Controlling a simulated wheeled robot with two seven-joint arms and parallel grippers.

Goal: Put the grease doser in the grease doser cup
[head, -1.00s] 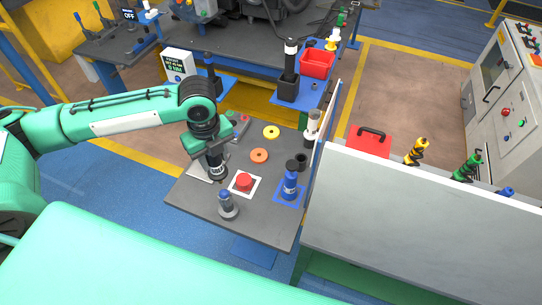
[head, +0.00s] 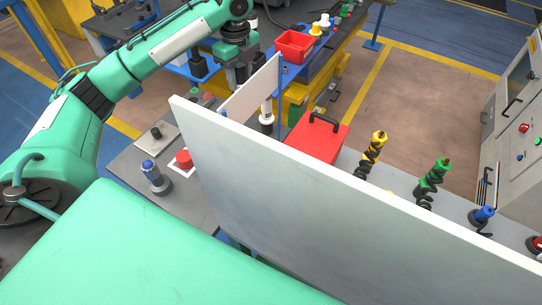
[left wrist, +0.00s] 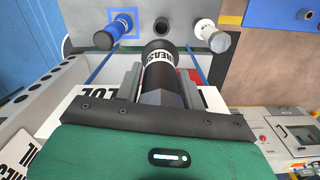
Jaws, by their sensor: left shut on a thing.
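The grease doser (left wrist: 158,56), a black cylinder with a white lettered band, is held in my left gripper (left wrist: 160,86), between the two grey jaws. In the head view my left gripper (head: 240,74) is over the back of the work table, and the doser is hard to make out there. In the left wrist view a small dark round cup (left wrist: 161,24) with an open top lies beyond the doser's end, apart from it. It may be the grease doser cup; I cannot read any label on it. The white panel seems to hide it in the head view. My right gripper is not in view.
A white cylinder (left wrist: 213,36) and a blue one (left wrist: 115,28) flank the cup.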

